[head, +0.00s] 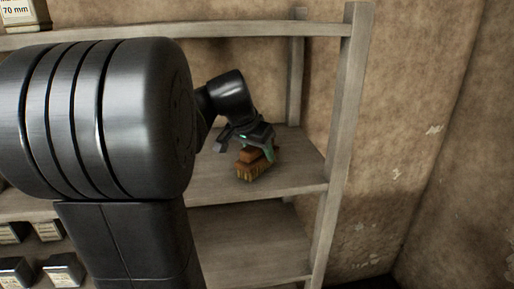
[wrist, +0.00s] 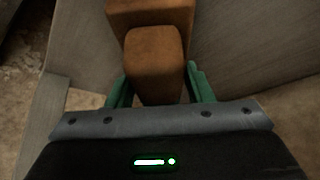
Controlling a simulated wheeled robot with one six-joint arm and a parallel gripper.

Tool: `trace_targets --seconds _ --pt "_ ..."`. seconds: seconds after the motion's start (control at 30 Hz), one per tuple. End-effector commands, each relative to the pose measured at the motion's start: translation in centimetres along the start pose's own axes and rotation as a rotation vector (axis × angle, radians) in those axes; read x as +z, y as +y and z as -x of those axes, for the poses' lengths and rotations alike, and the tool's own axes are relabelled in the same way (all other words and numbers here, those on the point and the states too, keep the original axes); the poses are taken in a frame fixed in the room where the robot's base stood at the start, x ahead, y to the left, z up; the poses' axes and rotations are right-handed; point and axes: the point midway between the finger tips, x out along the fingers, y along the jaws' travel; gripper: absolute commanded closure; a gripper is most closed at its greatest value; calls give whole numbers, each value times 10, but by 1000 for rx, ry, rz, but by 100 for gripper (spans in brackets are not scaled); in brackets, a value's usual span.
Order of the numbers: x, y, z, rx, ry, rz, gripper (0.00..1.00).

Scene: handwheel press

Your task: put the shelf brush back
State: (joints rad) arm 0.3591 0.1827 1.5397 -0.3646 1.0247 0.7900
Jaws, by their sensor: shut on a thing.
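The shelf brush (head: 251,168) has a brown wooden body and pale yellow bristles on its underside. In the head view it is at the right part of a grey wooden shelf board (head: 222,178). My gripper (head: 261,147) is shut on the brush's wooden grip, and its green fingers show on both sides. In the wrist view the brush (wrist: 152,55) is between the green fingers of my gripper (wrist: 160,88). The bristles look at or just above the board; I cannot tell if they touch.
A wooden upright (head: 339,130) stands right of the brush, with a rear post (head: 296,70) behind. Another board (head: 250,241) lies below. Small labelled boxes (head: 62,270) stand at lower left, and one box (head: 20,13) is on the top shelf. My arm hides much of the left side.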

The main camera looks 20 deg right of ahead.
Motion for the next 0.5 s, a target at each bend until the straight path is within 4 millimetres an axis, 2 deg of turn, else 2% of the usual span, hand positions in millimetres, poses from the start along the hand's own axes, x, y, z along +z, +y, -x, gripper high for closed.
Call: trace_targets --seconds 0.33,0.37,0.47,0.5 --pt "2 0 -4 0 1 0 84" --pt "2 0 -4 0 1 0 51" --pt "2 0 -3 0 1 0 32" --pt "2 0 -3 0 0 0 31"
